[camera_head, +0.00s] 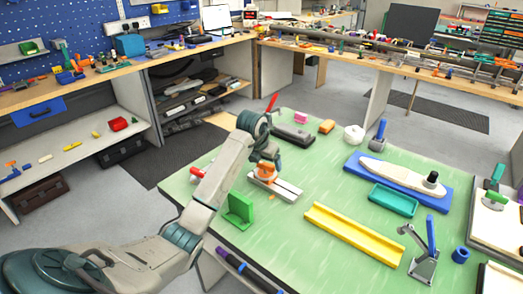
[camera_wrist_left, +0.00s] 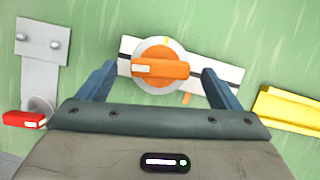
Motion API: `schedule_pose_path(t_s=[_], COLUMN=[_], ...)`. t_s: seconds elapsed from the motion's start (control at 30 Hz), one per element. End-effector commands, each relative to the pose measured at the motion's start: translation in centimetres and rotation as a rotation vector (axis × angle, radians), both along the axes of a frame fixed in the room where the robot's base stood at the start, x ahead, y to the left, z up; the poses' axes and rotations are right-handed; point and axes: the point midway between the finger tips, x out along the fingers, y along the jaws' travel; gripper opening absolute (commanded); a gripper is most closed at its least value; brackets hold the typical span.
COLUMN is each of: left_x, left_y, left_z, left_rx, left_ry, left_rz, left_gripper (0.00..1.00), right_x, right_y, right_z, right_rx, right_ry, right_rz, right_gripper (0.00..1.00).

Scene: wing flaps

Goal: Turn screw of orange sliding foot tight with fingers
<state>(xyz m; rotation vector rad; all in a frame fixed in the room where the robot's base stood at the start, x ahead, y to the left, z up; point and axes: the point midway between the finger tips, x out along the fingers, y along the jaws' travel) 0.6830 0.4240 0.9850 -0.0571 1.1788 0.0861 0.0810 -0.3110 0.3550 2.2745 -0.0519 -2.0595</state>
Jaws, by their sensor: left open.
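The screw has an orange bar-shaped grip (camera_wrist_left: 160,68) on a round grey disc (camera_wrist_left: 163,47). It sits on a white slotted rail (camera_wrist_left: 225,72), and a small orange piece (camera_wrist_left: 186,99) sticks out at the rail's edge. In the head view the orange screw top (camera_head: 265,171) shows just under my left gripper (camera_head: 266,162), above the pale rail (camera_head: 286,190) on the green table. In the left wrist view my left gripper (camera_wrist_left: 160,72) is open, with one blue-grey finger on each side of the disc, apart from the orange grip. My right gripper is out of view.
A green bracket (camera_head: 238,212) stands in front of the rail, and a yellow channel (camera_head: 352,233) lies to its right. A grey plate with a red-handled part (camera_wrist_left: 38,55) is at the left in the wrist view. A blue tray with a ship model (camera_head: 398,178) is farther right.

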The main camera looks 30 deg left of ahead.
Motion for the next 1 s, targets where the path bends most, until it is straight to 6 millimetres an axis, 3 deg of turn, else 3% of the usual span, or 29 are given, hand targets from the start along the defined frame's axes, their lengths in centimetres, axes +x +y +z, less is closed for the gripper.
schedule_pose_path(t_s=[0.2,0.57,0.8,1.0], left_x=[0.9,1.1,1.1,1.1], left_y=[0.0,0.1,0.1,0.1], left_z=[-2.1,-2.7,-2.6,-2.7], left_rx=[-0.001,0.000,0.000,0.000], left_ry=[0.001,-0.001,-0.001,-0.001], left_rz=[0.000,-0.001,-0.001,-0.021], left_gripper=[0.85,0.85,0.40,0.38], right_x=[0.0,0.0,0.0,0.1], right_y=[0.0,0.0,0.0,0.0], right_z=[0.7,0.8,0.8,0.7], right_rx=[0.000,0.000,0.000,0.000], right_ry=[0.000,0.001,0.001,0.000], right_rz=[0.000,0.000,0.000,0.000], right_gripper=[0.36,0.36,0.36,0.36])
